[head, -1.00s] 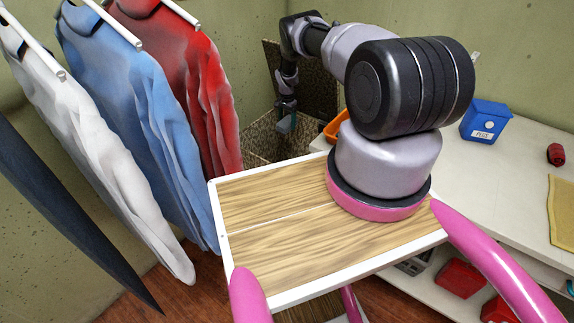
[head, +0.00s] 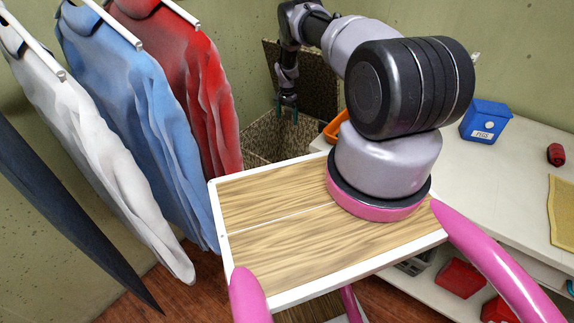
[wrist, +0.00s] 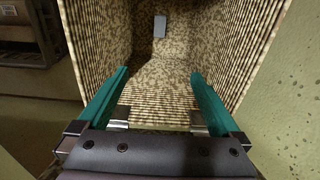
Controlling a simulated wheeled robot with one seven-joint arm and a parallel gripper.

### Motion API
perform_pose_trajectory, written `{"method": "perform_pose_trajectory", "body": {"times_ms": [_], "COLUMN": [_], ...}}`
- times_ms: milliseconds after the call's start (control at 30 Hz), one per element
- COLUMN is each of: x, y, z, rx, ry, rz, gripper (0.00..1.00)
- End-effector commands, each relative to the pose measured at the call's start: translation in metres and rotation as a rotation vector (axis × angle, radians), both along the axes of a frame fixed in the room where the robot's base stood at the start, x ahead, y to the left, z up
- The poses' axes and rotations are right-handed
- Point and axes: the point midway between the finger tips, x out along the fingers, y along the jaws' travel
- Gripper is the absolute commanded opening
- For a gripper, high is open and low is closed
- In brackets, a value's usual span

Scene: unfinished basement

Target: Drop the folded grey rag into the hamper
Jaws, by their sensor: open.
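The hamper (head: 258,138) is a tall, speckled woven box behind my tray, with its lid (head: 318,85) raised against the wall. My gripper (head: 288,110) is over the hamper's opening, pointing down. In the wrist view its two teal fingers (wrist: 160,73) are spread wide with nothing between them. Beyond them the hamper's inside (wrist: 185,72) fills the middle of the picture. A small grey rectangle, which looks like the folded grey rag (wrist: 160,26), lies inside the hamper, apart from the fingers. The head view does not show the rag.
Red, blue and white shirts (head: 130,100) hang on the left, close to the hamper. On the right a white bench (head: 510,180) holds a blue box (head: 486,121) and an orange tray (head: 335,127). A dark crate (wrist: 25,35) shows beside the hamper in the wrist view.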

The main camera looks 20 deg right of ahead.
Motion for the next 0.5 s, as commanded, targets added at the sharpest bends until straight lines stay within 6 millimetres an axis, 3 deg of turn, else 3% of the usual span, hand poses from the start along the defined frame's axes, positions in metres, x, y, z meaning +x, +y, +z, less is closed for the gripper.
{"method": "perform_pose_trajectory", "body": {"times_ms": [200, 500], "x": [0.001, 0.000], "y": [0.000, 0.000], "z": [0.047, 0.072], "rx": [0.000, -0.001], "ry": [-0.002, -0.001], "rz": [0.000, 0.001], "gripper": [1.00, 1.00]}}
